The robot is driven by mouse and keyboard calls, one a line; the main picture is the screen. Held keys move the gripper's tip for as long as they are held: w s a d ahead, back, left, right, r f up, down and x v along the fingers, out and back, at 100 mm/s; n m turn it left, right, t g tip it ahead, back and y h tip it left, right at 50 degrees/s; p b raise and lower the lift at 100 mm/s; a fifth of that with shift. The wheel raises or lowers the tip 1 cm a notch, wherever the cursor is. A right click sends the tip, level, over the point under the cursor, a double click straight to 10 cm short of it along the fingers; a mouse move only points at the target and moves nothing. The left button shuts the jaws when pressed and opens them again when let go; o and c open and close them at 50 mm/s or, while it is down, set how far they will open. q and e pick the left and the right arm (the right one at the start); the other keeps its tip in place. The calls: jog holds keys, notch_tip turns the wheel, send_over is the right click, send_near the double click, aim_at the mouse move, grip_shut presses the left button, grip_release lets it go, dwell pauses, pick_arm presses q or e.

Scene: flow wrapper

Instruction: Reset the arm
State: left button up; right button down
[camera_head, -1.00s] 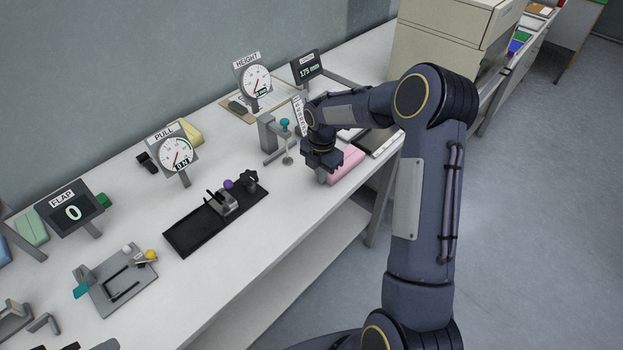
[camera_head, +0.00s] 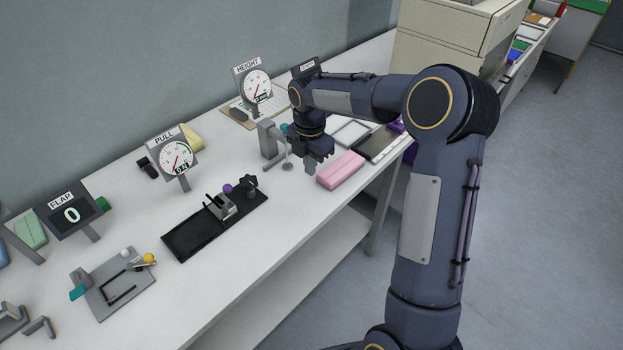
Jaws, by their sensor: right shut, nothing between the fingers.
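My right arm reaches in from the right over the white bench. My right gripper (camera_head: 310,167) points down, shut and empty, above the bench between the height gauge stand and the pink block. My left gripper does not show.
The HEIGHT dial (camera_head: 256,87), PULL dial (camera_head: 177,158) and FLAP display (camera_head: 72,214) stand along the back. A black fixture (camera_head: 190,238) and a grey plate fixture (camera_head: 119,294) lie at the front. A dark tablet (camera_head: 376,146) lies right of the gripper. A beige cabinet (camera_head: 440,60) stands behind my arm.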

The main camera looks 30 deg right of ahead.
jog(key=shift+r, duration=0.9)
jog(key=s+a+r+m+t+y, duration=0.1)
jog(key=s+r+m+t, duration=0.1)
jog(key=s+r+m, duration=0.35)
jog(key=s+a+r+m+t+y, duration=0.1)
jog(key=s+a+r+m, duration=0.15)
jog(key=s+m, duration=0.65)
jog(key=s+a+f+m+t+y, duration=0.1)
jog(key=s+a+m, duration=0.3)
jog(key=s+m, duration=0.5)
jog(key=s+f+t, duration=0.1)
jog(key=s, duration=0.4)
jog(key=shift+s+f+t+y, duration=0.2)
jog(key=shift+s+t+y, duration=0.1)
jog(key=shift+y, duration=0.1)
jog(key=shift+w+a, duration=0.1)
jog(key=shift+a, duration=0.05)
